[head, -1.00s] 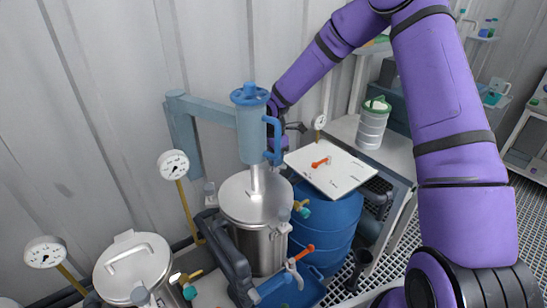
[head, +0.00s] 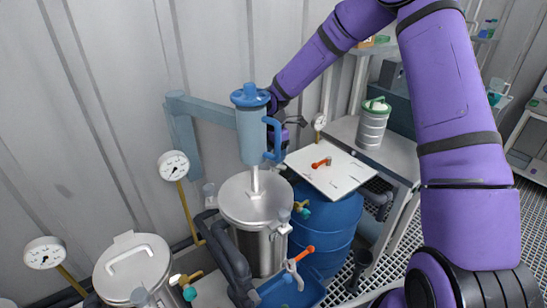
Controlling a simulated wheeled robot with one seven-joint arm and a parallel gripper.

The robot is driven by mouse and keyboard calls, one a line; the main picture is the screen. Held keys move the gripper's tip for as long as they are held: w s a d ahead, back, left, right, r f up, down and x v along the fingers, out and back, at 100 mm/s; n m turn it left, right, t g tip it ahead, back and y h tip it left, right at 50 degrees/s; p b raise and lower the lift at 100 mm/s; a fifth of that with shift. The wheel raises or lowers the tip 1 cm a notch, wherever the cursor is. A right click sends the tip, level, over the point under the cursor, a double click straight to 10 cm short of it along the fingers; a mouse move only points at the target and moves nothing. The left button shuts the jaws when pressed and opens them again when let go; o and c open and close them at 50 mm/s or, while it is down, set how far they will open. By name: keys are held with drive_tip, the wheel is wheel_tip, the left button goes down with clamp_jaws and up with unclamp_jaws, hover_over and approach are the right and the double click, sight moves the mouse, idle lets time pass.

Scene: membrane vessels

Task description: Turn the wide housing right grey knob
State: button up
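Two steel housings with lids stand at the lower left: one in the middle (head: 262,240) and one at the left (head: 133,268). I cannot tell for sure which is the wide one. A small grey knob (head: 284,214) sits on the right side of the middle housing, and a pale grey one (head: 209,189) at its left rim. Another grey knob (head: 141,297) shows at the front of the left housing. My gripper (head: 298,121) is above and behind the middle housing, right of the blue cylinder, apart from the knobs. Its dark fingers are small and partly hidden, so their opening is unclear.
A blue cylinder with a handle (head: 251,130) hangs on a wall bracket above the middle housing. Gauges (head: 173,166) stand by the wall. A blue barrel (head: 328,225), a white board (head: 335,179) with an orange-handled part, and a blue tray (head: 300,294) are to the right.

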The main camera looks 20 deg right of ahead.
wheel_tip(320, 180, up, 8)
drive_tip(key=shift+r, duration=0.2)
